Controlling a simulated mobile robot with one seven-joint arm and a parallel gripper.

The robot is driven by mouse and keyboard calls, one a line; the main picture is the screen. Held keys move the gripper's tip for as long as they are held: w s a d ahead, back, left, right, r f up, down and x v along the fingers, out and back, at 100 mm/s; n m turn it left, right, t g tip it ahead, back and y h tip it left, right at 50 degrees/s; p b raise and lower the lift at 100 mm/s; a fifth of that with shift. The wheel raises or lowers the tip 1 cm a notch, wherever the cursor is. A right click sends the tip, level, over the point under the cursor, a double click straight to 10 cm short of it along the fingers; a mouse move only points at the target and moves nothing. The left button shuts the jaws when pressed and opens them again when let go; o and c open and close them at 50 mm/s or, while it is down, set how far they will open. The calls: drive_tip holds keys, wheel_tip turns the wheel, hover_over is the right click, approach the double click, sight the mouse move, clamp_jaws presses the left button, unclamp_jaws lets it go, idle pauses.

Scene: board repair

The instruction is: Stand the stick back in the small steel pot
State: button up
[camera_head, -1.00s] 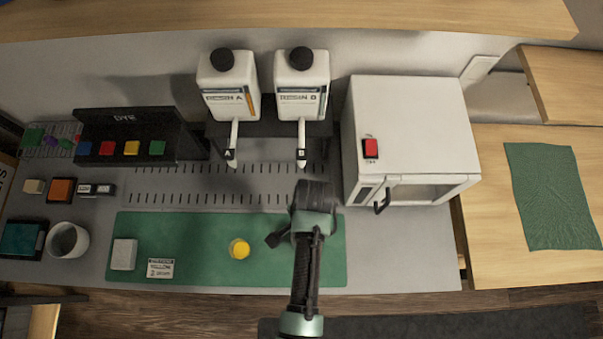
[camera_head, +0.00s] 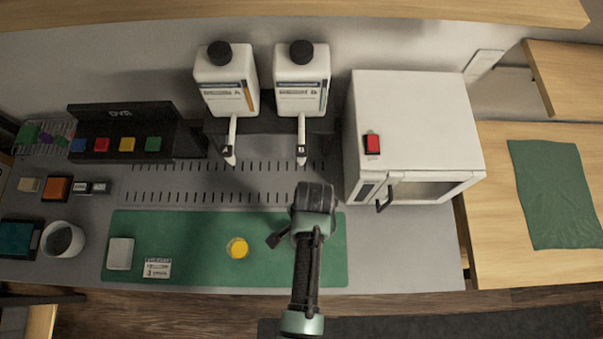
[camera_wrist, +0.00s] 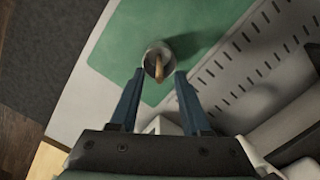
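The small steel pot (camera_wrist: 148,61) shows in the wrist view as a round grey rim over the green mat. The brown stick (camera_wrist: 158,72) is inside the rim, seen nearly end-on, with its near end toward my camera. My gripper (camera_wrist: 159,74) points down with its two blue fingers spread, one on each side of the pot. I cannot tell whether the fingertips touch the pot; nothing is clearly pinched. In the head view my own arm hides the pot and the stick.
The green mat (camera_head: 195,232) holds a yellow-filled cup (camera_head: 237,248), a white block (camera_head: 120,253) and a label card (camera_head: 157,268). Behind stand two resin bottles (camera_head: 226,85) with spouts and a white oven (camera_head: 415,125). A grey cup (camera_head: 62,240) is at left.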

wheel_tip(320, 180, up, 13)
drive_tip(key=d+b, duration=0.1)
drive_tip(key=shift+w, duration=0.35)
idle(0.3)
drive_tip(key=shift+f, duration=0.1)
idle(0.8)
